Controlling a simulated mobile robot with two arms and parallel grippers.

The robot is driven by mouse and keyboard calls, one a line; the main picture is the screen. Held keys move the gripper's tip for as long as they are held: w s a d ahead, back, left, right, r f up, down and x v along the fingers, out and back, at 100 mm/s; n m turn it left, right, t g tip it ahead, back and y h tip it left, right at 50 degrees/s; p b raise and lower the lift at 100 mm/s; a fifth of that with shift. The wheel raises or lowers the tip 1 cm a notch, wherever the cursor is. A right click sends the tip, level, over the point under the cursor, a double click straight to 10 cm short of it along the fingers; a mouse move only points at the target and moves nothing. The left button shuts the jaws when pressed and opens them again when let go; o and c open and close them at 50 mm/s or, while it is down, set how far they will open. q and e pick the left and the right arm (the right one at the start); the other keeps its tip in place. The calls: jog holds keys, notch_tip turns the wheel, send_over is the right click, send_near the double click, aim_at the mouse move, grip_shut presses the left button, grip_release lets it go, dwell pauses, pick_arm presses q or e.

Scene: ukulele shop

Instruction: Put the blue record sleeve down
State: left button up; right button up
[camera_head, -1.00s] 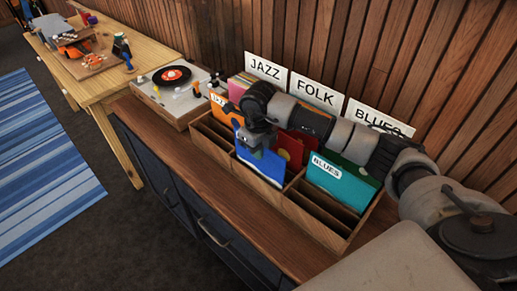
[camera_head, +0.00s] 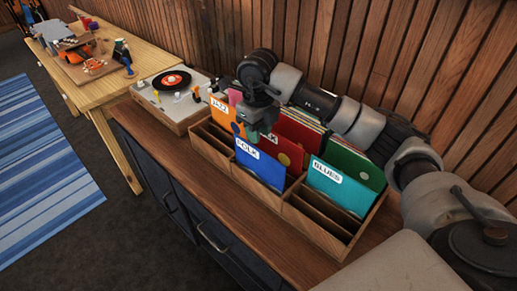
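A blue panel (camera_head: 260,169) labelled FOLK stands in the front middle part of the wooden record crate (camera_head: 319,236). I cannot tell whether it is a sleeve or a divider. My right gripper (camera_head: 259,136) is just above and behind its top edge, pointing down. I see no sleeve clearly between its fingers, and their opening is too dark and small to read. A smaller blue patch (camera_head: 238,130) shows left of the gripper, against the orange panel (camera_head: 220,117) labelled JAZZ. My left gripper is out of view.
A teal panel (camera_head: 336,187) labelled BLUES, a green sleeve (camera_head: 352,162) and red sleeves (camera_head: 297,131) stand in the crate. Front right slots look empty. A turntable (camera_head: 172,97) is close to the crate's left. The cabinet top (camera_head: 213,178) in front is clear.

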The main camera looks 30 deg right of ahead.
jog(key=shift+r+b, duration=0.4)
jog(key=shift+r, duration=2)
